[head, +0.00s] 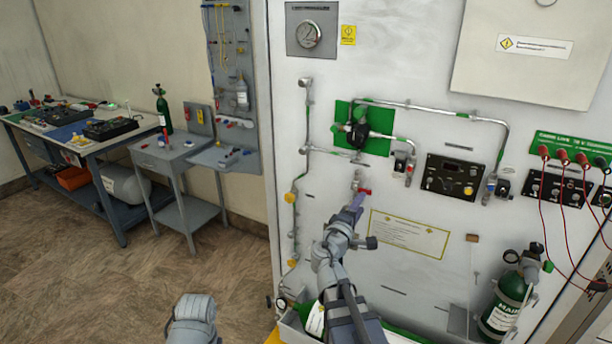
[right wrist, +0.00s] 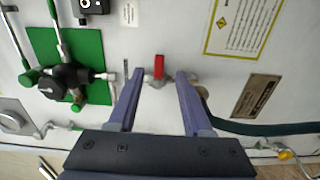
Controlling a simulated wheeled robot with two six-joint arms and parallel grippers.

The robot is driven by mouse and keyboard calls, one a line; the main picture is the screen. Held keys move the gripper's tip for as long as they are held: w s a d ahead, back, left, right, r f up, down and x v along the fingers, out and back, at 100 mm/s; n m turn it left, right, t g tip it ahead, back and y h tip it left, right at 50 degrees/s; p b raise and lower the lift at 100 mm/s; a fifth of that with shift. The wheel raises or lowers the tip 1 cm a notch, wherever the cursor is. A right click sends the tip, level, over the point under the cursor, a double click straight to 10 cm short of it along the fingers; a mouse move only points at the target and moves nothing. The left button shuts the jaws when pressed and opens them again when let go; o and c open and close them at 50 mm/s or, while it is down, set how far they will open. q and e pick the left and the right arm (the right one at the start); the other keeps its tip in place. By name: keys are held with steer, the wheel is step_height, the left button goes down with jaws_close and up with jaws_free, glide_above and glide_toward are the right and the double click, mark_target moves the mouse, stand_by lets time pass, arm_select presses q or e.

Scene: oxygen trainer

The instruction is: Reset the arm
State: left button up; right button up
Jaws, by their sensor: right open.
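My right gripper (head: 356,203) reaches up to the white trainer panel (head: 330,120), just below the green plate. In the right wrist view its two blue-grey fingers (right wrist: 158,88) are apart, with a small red valve handle (right wrist: 159,67) on the panel just beyond and between their tips. The handle also shows beside the fingertips in the head view (head: 365,191). Nothing is held between the fingers. A grey rounded part of my other arm shows at the bottom of the head view; my left gripper itself is not visible.
A green plate (head: 375,143) with a black regulator and metal pipes sits above the gripper. A control box (head: 452,177) is to its right. Green cylinders (head: 506,305) stand at the panel's foot. A workbench (head: 90,150) and small grey table (head: 170,150) stand left, with open floor before them.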

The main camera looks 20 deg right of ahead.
steer(key=s+a+f+m+g+y, duration=0.3)
steer(key=a+f, duration=0.5)
steer(key=s+a+f+m+g+y, duration=0.2)
steer(key=s+a+f+g+y, duration=0.15)
steer(key=a+f, duration=0.4)
steer(key=s+a+f+g+y, duration=0.2)
steer(key=s+a, duration=0.4)
steer(key=a, duration=0.3)
steer(key=s+a+f+g+y, duration=0.3)
steer(key=s+a, duration=0.4)
steer(key=a, duration=0.3)
steer(key=shift+a+f+n+y, duration=0.3)
steer(key=shift+f+n+y, duration=0.1)
steer(key=shift+f+y, duration=0.25)
